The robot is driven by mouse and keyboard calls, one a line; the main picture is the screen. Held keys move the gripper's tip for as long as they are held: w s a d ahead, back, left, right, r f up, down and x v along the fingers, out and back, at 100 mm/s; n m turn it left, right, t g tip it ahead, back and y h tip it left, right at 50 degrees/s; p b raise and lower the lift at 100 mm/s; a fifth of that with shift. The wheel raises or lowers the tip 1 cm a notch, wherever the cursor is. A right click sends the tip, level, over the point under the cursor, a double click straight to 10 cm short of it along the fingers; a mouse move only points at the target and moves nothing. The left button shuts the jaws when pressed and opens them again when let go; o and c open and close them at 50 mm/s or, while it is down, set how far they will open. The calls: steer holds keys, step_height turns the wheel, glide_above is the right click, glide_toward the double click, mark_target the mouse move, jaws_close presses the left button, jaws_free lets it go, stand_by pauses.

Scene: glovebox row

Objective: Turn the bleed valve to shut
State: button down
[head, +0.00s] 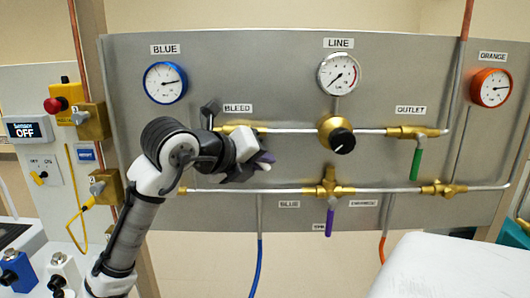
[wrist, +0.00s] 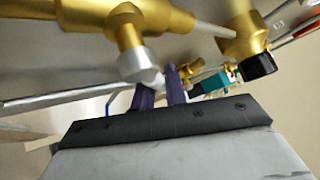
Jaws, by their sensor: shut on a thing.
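The bleed valve's brass body (head: 234,128) shows in the head view just under the BLEED label (head: 238,107), at the left end of the upper pipe. In the wrist view the brass body (wrist: 125,32) is close above, with a silver stem end (wrist: 138,66) pointing down towards my gripper. My gripper (head: 262,165) is just below the valve, against the panel. Its two purple-grey fingers (wrist: 160,92) are close together, shut on the valve's handle.
To the right are the regulator with its black knob (head: 341,140) and the green outlet handle (head: 417,163). The lower pipe (head: 285,190) runs just beneath my gripper. A purple handle (head: 329,222) hangs from it. A white surface (head: 440,265) fills the lower right.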

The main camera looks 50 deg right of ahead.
steer(key=shift+w+a+f+m+t+y+p, duration=0.3)
steer(key=shift+w+a+m+t+y+p, duration=0.2)
steer(key=shift+w+m+t+y+p, duration=0.25)
steer(key=shift+w+a+f+m+t+y+p, duration=0.3)
steer(key=shift+w+a+m+t+y+p, duration=0.25)
steer(key=shift+t+y, duration=0.35)
steer(key=shift+w+a+f+m+t+y+p, duration=0.3)
steer(key=shift+w+a+m+t+y+p, duration=0.25)
steer(key=shift+y, duration=0.4)
steer(key=c, duration=1.4)
jaws_free()
steer(key=shift+w, duration=0.1)
steer(key=shift+c, duration=0.2)
steer(key=b+v, duration=0.2)
steer(key=v, duration=1.1)
steer(key=shift+s+a+r, duration=0.15)
steer(key=shift+s+r, duration=0.1)
steer(key=shift+s, duration=0.05)
